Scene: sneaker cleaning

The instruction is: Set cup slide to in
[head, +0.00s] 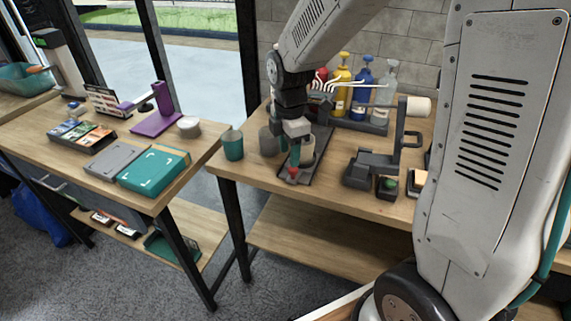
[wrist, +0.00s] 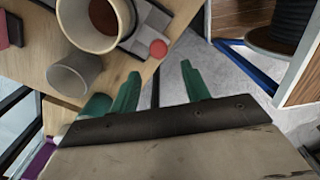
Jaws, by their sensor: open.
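The cup slide is a dark narrow plate (head: 318,152) on the right-hand table, with a red knob (head: 292,172) at its front end. A cup (head: 307,152) stands on it, partly behind my gripper. In the wrist view the cup (wrist: 118,12) has brown contents, and the red knob (wrist: 158,48) shows beyond the fingertips. My gripper (head: 296,163) points down just above the knob in the head view. Its two teal fingers (wrist: 160,80) are apart with nothing between them. I cannot tell the exact gap to the knob.
A grey cup (head: 267,141) and a teal cup (head: 232,145) stand left of the slide, near the table edge. A dark stand (head: 372,165) is to the right. Several bottles (head: 361,88) stand behind. The floor (wrist: 228,65) shows past the table edge.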

